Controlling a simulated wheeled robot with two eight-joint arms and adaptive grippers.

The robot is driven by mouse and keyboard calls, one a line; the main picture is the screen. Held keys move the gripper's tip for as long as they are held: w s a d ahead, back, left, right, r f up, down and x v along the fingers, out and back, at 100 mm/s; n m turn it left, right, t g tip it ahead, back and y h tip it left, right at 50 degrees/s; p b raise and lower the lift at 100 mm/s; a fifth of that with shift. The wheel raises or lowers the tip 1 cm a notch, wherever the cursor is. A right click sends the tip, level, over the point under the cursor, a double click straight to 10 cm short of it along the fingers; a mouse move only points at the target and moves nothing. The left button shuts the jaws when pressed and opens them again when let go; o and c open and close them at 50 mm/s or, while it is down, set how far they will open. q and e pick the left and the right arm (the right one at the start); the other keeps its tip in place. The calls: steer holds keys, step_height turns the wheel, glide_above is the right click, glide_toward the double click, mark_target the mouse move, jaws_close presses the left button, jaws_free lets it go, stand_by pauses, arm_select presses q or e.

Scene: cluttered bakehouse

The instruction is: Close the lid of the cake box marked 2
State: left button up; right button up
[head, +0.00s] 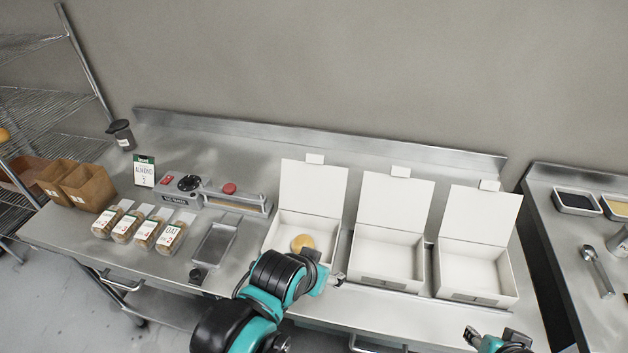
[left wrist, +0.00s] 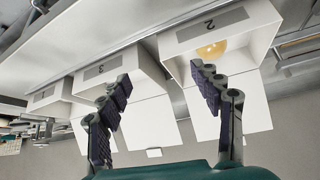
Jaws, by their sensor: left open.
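The white cake box marked 2 (head: 274,239) stands leftmost of three boxes in the head view, with its lid (head: 312,188) raised upright at the back. A round golden bun (head: 302,243) lies in it. In the left wrist view the number label (left wrist: 212,25) is upside down on the box front, with the bun and the open lid (left wrist: 247,108) below it. My left gripper (head: 338,280) is open and empty, near the front right corner of box 2; its fingers (left wrist: 162,74) spread before boxes 2 and 3. My right gripper (head: 498,340) is at the bottom edge, its jaws unclear.
The middle box (head: 388,250), marked 3 in the wrist view, and the right box (head: 470,262) also stand open and look empty. A second counter (head: 560,225) stands right.

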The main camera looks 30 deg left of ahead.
arm_select(q)
steer(key=shift+g, duration=0.5)
steer(key=w+r+p, duration=0.1)
steer(key=r, duration=0.1)
steer(key=w+a+r+p, duration=0.1)
steer(key=w+r, duration=0.1)
steer(key=r, duration=0.1)
steer(key=w+r+p, duration=0.1)
steer(key=r+p, duration=0.1)
steer(key=r, duration=0.1)
steer(key=shift+w+a, duration=0.15)
steer(key=shift+w, duration=0.15)
jaws_close()
steer(key=w+a+r+n+g+p, duration=0.1)
steer(key=w+a+r+g+p, duration=0.15)
steer(key=w+r+p, duration=0.4)
steer(key=w+a+r+g+p, duration=0.1)
steer(key=w+a+r+p, duration=0.2)
steer(key=w, duration=0.6)
steer(key=w+a+r+n+g+p, duration=0.1)
steer(key=w+a+r+g+p, duration=0.1)
steer(key=w+a+r+p, duration=0.4)
steer(key=w+a+f+g+p, duration=0.25)
steer(key=w+f+p, duration=0.2)
steer(key=w, duration=0.25)
steer(key=s+f, duration=0.5)
steer(key=f, duration=0.4)
steer(key=shift+d+n+t+p, duration=0.15)
steer(key=shift+n+t+p, duration=0.15)
steer(key=shift+t+p, duration=0.1)
